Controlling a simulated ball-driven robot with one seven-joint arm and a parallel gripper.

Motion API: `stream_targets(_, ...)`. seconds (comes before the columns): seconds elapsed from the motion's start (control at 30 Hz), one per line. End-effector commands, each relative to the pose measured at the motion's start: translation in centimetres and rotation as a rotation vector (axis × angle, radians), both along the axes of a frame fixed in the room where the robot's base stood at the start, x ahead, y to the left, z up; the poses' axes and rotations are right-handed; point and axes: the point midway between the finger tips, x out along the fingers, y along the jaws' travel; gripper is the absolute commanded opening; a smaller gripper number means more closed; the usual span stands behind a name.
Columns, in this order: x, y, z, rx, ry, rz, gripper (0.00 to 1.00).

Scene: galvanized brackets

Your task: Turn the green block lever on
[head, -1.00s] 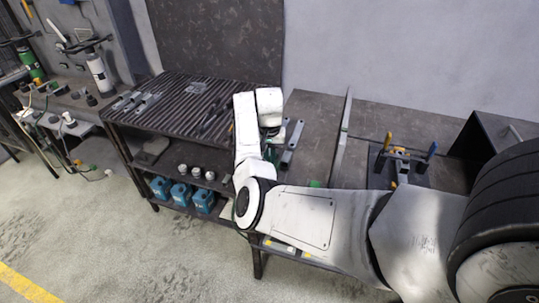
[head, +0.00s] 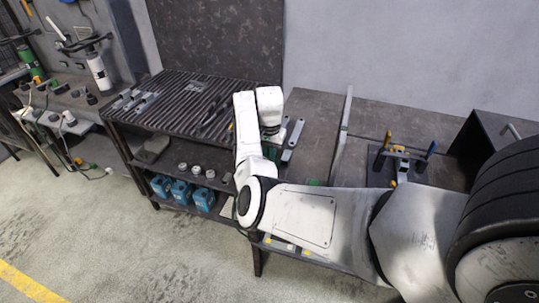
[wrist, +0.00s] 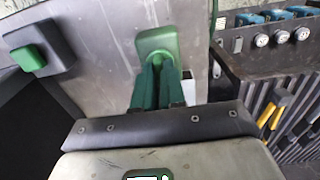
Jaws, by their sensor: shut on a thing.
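In the wrist view a green lever piece (wrist: 154,43) with a rounded housing sits on a scratched grey metal plate (wrist: 105,70). My gripper (wrist: 158,64) has its two dark green fingers drawn together on the lower part of this piece. The fingers cover part of it, so its exact angle is hard to tell. A separate green square block (wrist: 29,58) on a dark base is on the left, apart from my fingers. In the head view my arm hides most of this spot, and the fingertips are not clear.
A ribbed-top bench (head: 190,105) stands at the left, with blue bins (head: 180,193) and pale cans (head: 196,170) on its shelves. Grey brackets (head: 292,140) lie beside my wrist. A fixture with yellow and blue posts (head: 403,155) is at the right. The floor in front is clear.

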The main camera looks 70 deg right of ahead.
Motion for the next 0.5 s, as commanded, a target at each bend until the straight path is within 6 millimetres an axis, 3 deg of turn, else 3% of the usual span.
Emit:
stream_targets(0.03, 0.03, -0.07, 0.07, -0.002, -0.001, 0.000, 0.00)
stream_targets(0.07, 0.03, -0.06, 0.07, -0.002, -0.001, 0.000, 0.12)
stream_targets(0.3, 0.02, -0.04, 0.05, -0.001, -0.001, 0.000, 0.35)
stream_targets(0.5, 0.01, -0.02, 0.03, -0.001, -0.001, 0.001, 0.36)
